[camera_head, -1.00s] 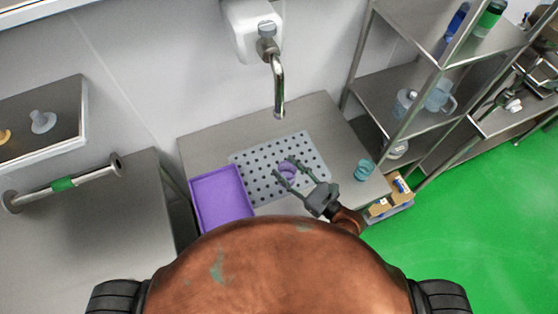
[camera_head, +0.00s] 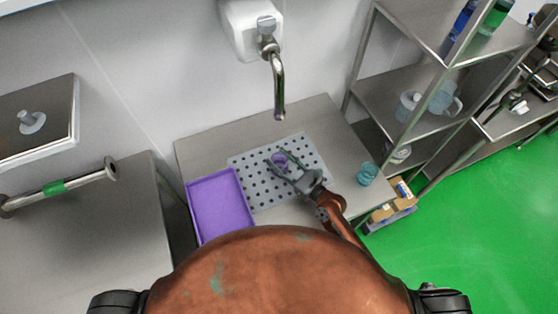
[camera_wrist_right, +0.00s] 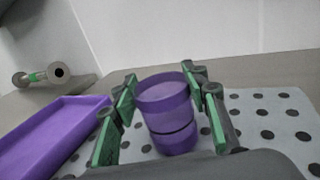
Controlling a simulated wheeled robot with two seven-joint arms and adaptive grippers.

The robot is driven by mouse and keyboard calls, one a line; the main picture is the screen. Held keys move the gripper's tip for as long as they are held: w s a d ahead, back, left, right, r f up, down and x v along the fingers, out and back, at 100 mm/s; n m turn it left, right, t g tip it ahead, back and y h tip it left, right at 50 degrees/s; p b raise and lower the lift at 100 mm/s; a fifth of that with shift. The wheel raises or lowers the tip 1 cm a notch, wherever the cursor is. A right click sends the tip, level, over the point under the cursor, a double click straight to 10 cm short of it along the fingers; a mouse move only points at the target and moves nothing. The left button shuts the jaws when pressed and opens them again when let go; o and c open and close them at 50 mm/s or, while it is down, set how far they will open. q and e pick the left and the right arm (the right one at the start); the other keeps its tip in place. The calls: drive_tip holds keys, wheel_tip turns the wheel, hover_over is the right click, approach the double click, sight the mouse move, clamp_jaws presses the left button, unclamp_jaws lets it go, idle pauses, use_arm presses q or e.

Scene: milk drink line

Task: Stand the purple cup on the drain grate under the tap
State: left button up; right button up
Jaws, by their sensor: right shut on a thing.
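The purple cup (camera_head: 280,160) is upright over the perforated drain grate (camera_head: 247,163), near its far middle part in the head view. My right gripper (camera_head: 277,157) is shut on the cup, with one finger on each side. In the right wrist view the cup (camera_wrist_right: 167,125) shows between the green-padded fingers, and the grate (camera_wrist_right: 265,108) lies behind and below it. I cannot tell whether its base touches the grate. The tap (camera_head: 278,90) hangs from the wall just beyond the cup. My left gripper is out of view.
A purple tray (camera_head: 220,203) lies left of the grate. A teal cup (camera_head: 367,174) stands at the counter's right. A metal shelf rack (camera_head: 415,95) with jugs and bottles stands on the right. A side counter with a green-banded pipe (camera_head: 55,187) is on the left.

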drive_tip(key=shift+f, duration=0.1)
drive_tip(key=shift+f, duration=0.2)
drive_tip(key=o, duration=1.1)
drive_tip(key=shift+c, duration=0.2)
drive_tip(key=shift+r, duration=0.2)
drive_tip(key=b+v, duration=0.1)
drive_tip(key=v, duration=1)
drive_tip(key=shift+s+b, duration=0.1)
drive_tip(key=shift+b, duration=0.3)
drive_tip(key=shift+s+d, duration=0.3)
drive_tip(key=shift+s, duration=0.05)
